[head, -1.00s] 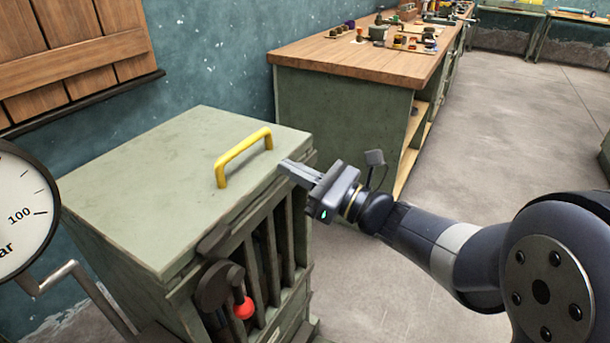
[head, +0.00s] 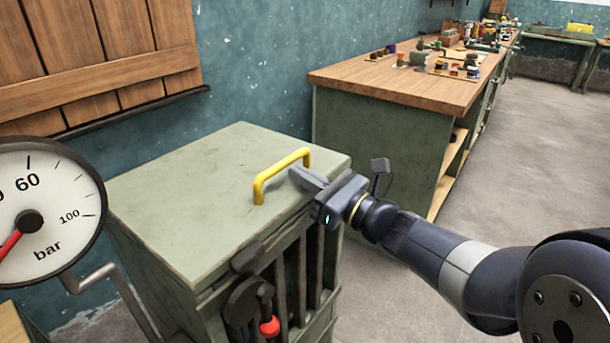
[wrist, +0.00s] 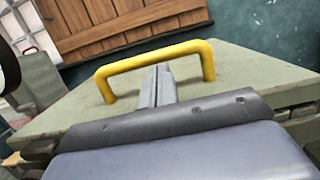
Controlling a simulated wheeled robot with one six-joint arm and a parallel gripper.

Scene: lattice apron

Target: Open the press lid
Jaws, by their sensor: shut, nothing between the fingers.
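The press is a green cabinet with a pale green lid (head: 190,200), which lies flat and closed on top. A yellow bar handle (head: 282,172) stands on the lid near its front edge; it also spans the wrist view (wrist: 155,60). My gripper (head: 297,173) is shut and empty. Its fingers (wrist: 157,82) reach over the lid's edge into the space between the handle's two legs, with the tips just below the bar in the wrist view. I cannot tell whether they touch the bar.
A red-knobbed lever (head: 269,326) sits on the press front beside vertical bars. A pressure gauge (head: 50,195) on a bent pipe stands at the left. A wood-topped workbench (head: 400,85) stands behind. The floor to the right is clear.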

